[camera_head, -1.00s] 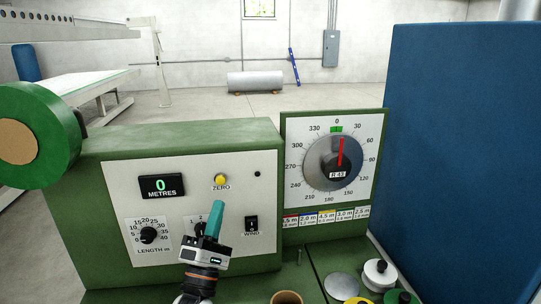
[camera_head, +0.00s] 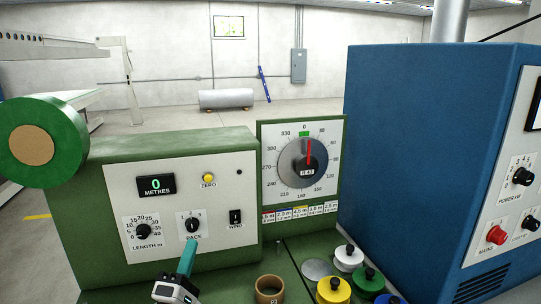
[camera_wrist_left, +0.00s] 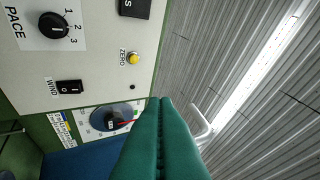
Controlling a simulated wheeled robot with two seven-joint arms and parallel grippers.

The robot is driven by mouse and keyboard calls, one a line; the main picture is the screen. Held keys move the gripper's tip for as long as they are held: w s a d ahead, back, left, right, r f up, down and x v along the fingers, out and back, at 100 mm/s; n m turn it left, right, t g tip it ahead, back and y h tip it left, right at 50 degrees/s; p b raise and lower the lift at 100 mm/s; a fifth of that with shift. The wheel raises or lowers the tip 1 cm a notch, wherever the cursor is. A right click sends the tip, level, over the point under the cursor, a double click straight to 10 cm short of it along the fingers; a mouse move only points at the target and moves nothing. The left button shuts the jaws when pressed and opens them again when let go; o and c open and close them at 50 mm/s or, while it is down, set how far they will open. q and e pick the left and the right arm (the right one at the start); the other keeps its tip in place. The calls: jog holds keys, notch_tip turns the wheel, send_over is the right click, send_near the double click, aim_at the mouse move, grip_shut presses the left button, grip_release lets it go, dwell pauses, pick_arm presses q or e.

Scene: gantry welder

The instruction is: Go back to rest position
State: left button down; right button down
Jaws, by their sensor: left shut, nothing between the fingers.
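My left gripper (camera_head: 188,258) is at the bottom of the head view, below the PACE knob (camera_head: 192,225) and in front of the green machine's panel. Its teal fingers are shut together and empty, apart from the panel. In the left wrist view the closed fingers (camera_wrist_left: 163,115) point toward the dial and the ceiling. The panel has a METRES display (camera_head: 156,185) reading 0, a yellow ZERO button (camera_head: 208,178), a LENGTH knob (camera_head: 143,230) and a WIND switch (camera_head: 235,217). My right gripper is not seen.
A round dial (camera_head: 304,162) with a red pointer stands right of the panel. A blue cabinet (camera_head: 415,150) is at the right. Spools, including a yellow one (camera_head: 333,290), and a brown ring (camera_head: 269,289) sit at the lower right. A green reel (camera_head: 40,142) is at the left.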

pick_arm(q)
jog(key=s+f+m+g+y, duration=0.1)
jog(key=s+f+m+g, duration=0.45)
jog(key=f, duration=0.45)
jog(key=s+f+m+g, duration=0.5)
jog(key=s+f+g, duration=0.15)
jog(key=f, duration=0.25)
jog(key=s+a+f+m+g+y, duration=0.1)
jog(key=s+a+f+m+g, duration=0.2)
jog(key=s, duration=0.7)
jog(key=s+a+f+m+g+y, duration=0.1)
jog(key=s+f+m+g, duration=0.35)
jog(key=s, duration=0.45)
notch_tip(320, 180, down, 28)
jog(key=s+r+g+b, duration=0.1)
jog(key=s+g+b, duration=0.1)
jog(key=b, duration=0.1)
jog(key=s+a+f+b, duration=0.1)
jog(key=s+a+f, duration=0.1)
jog(key=s+f, duration=1.4)
notch_tip(320, 180, down, 4)
jog(key=shift+a+r+m+g+b, duration=0.25)
jog(key=shift+a+m+g+b, duration=0.15)
jog(key=shift+g, duration=0.05)
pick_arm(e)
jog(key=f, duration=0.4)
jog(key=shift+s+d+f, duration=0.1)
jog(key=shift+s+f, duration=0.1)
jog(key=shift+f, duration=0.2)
